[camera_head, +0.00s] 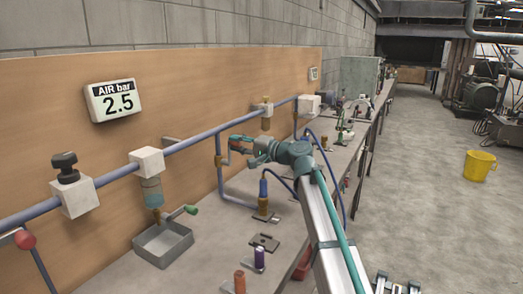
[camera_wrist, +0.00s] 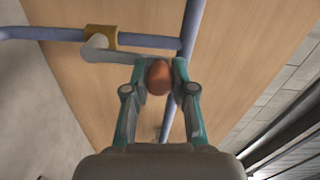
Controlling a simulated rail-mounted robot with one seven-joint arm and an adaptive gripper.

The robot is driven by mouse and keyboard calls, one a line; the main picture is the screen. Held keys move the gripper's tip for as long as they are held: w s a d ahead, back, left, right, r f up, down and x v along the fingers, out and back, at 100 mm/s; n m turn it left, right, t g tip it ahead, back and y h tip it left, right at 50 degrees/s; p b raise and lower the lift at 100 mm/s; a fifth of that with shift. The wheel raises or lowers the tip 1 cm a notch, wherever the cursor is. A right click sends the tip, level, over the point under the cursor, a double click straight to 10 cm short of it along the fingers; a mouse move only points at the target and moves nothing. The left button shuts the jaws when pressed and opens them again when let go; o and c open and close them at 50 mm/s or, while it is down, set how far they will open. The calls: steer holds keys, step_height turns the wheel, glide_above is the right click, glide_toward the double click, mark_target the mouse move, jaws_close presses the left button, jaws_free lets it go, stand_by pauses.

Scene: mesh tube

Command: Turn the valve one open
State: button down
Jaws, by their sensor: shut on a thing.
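My gripper (camera_wrist: 158,72) is shut on a reddish-orange knob (camera_wrist: 158,80) at the end of a grey lever (camera_wrist: 112,53). The lever comes off a brass valve body (camera_wrist: 100,37) on a blue-grey pipe in the wrist view. In the head view my gripper (camera_head: 238,144) is beside the vertical branch pipe, with the brass valve body (camera_head: 219,160) just left of it. The knob is mostly hidden there by the fingers. No label is readable that tells which valve is valve one.
A wall display (camera_head: 115,98) reads AIR bar 2.5. A red-knobbed lever (camera_head: 25,239), a black-knobbed regulator (camera_head: 73,190), a filter bowl with a green handle (camera_head: 190,209) and a metal tray (camera_head: 163,246) are to the left. Small fittings stand on the bench. A yellow bucket (camera_head: 480,165) is on the floor.

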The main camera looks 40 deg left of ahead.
steer(key=shift+s+n, duration=0.25)
steer(key=shift+n, duration=0.05)
stand_by(0.4)
steer(key=c, duration=0.9)
jaws_free()
steer(key=shift+c, duration=0.2)
steer(key=shift+d, duration=0.1)
steer(key=w+d, duration=0.1)
steer(key=d, duration=1)
steer(key=shift+w+d, duration=0.3)
steer(key=shift+d, duration=0.05)
